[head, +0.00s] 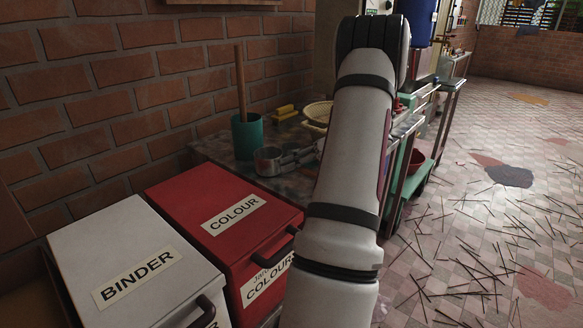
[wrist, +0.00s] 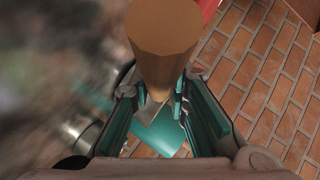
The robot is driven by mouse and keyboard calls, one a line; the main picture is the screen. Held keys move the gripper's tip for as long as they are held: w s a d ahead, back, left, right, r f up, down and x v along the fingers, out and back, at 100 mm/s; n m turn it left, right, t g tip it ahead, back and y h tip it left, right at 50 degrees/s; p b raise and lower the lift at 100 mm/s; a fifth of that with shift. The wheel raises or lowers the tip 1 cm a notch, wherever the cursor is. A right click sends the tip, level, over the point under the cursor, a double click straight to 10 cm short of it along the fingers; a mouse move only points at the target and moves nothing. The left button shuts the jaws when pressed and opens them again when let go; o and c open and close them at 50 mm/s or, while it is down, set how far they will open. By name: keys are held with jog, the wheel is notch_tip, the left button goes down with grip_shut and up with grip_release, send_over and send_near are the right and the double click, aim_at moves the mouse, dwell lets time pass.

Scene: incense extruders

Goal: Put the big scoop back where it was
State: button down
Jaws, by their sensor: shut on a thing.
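In the wrist view a thick wooden handle (wrist: 163,45), with a faceted end toward the camera, lies between the fingers of my gripper (wrist: 168,100). My gripper is shut on this handle, which I take to be the big scoop's. A teal surface (wrist: 158,132) shows beyond the fingers.
Yellow blocks (head: 285,112) and a pale yellow basket (head: 317,113) lie behind. A red COLOUR box (head: 190,205) and a white BINDER box (head: 110,235) stand in front. The brick wall (head: 110,100) is close behind the table (head: 225,158).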

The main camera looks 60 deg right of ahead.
jog(key=shift+f, duration=0.15)
jog(key=c, duration=1.5)
grip_release()
jog(key=shift+c, duration=0.2)
